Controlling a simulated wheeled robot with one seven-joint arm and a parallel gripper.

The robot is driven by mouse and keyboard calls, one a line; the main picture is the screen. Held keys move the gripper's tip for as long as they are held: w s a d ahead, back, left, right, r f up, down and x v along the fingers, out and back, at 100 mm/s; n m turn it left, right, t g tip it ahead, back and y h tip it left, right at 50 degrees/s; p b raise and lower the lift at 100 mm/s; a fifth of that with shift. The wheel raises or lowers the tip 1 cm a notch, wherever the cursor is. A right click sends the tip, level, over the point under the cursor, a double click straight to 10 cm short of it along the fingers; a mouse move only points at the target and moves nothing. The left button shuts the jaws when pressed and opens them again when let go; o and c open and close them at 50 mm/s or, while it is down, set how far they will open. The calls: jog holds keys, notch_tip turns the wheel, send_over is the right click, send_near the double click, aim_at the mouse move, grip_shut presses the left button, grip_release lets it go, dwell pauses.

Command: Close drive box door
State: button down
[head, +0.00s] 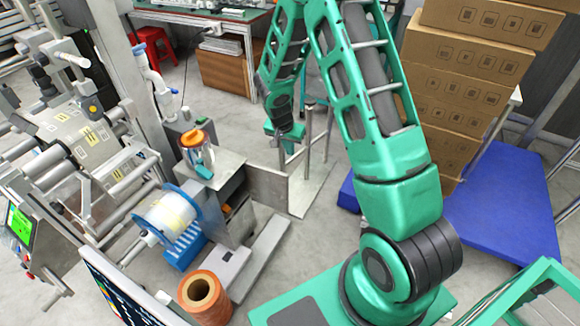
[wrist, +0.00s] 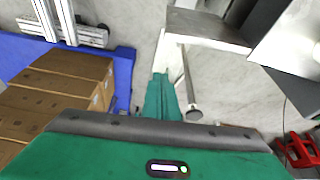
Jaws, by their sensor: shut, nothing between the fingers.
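The drive box (head: 226,196) is a low grey cabinet at the middle left of the head view, with a dark interior partly visible. Its door (head: 270,187) appears to be the flat grey panel standing out to the right, so it is open. My gripper (head: 284,134) is green, shut and empty, and points down beyond and above the door, apart from it. In the wrist view my gripper (wrist: 163,98) shows as narrow green fingers above bare floor. A grey box-like part stands at the top right there; I cannot tell whether it includes the door.
A metal stand with posts (head: 310,190) is close to my gripper. Cardboard boxes (head: 465,85) are stacked by a blue platform (head: 505,205) on the right. An orange spool (head: 204,296) and a blue-flanged reel (head: 168,216) are at left. A red stool (wrist: 302,150) is at right in the wrist view.

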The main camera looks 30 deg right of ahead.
notch_tip(320, 180, down, 10)
jog(key=shift+s+a+r, duration=0.15)
jog(key=shift+a+r, duration=0.05)
jog(key=shift+a, duration=0.15)
dwell(0.4)
